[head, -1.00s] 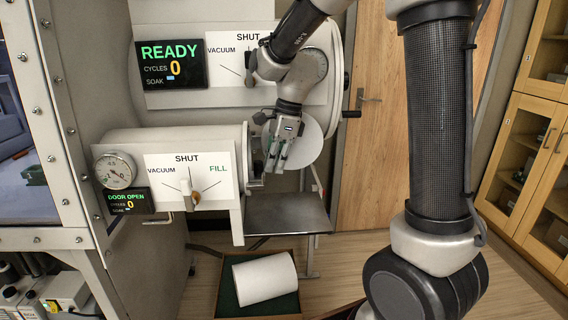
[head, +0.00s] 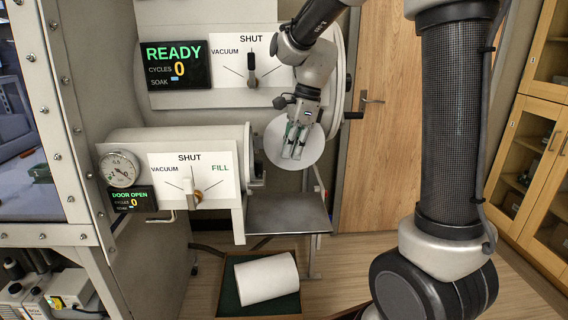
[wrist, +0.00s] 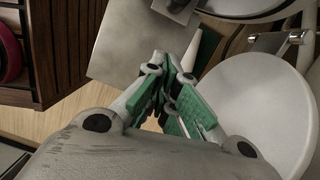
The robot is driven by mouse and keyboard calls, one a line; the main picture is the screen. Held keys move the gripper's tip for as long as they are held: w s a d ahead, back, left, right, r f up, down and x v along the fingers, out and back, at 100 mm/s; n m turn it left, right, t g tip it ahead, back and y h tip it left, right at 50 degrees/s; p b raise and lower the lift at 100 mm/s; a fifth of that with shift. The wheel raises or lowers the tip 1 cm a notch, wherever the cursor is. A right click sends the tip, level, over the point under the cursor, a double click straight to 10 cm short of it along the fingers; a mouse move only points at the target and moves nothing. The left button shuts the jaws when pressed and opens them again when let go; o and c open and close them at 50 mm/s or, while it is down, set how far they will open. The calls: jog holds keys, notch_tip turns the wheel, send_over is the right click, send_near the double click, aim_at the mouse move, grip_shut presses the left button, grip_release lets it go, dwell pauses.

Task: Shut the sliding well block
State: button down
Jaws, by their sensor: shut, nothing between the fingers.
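I cannot make out a sliding well block in either view. The head view shows a small round chamber (head: 180,140) with its mouth facing right, a gauge (head: 119,168) and a "DOOR OPEN" display (head: 133,199). Its round white door (head: 316,150) stands open at the mouth and also fills the right of the wrist view (wrist: 265,110). My gripper (head: 292,156) hangs in front of this door, pointing down, shut and empty. I cannot tell if it touches the door. Its green-padded fingers meet in the wrist view (wrist: 172,62).
A lever dial (head: 188,190) sits on the small chamber, and a larger chamber with a "READY" display (head: 176,65) is above. A metal shelf (head: 288,215) juts out below the mouth. A white cylinder (head: 266,278) lies in a tray on the floor. Cabinets (head: 530,150) stand right.

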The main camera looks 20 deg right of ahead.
jog(key=d+r+y, duration=0.1)
jog(key=d+r, duration=0.3)
jog(key=r, duration=0.2)
jog(key=a+f, duration=0.8)
jog(key=f, duration=0.1)
jog(key=shift+f+y, duration=0.15)
jog(key=shift+y, duration=0.15)
jog(key=shift+w+a, duration=0.1)
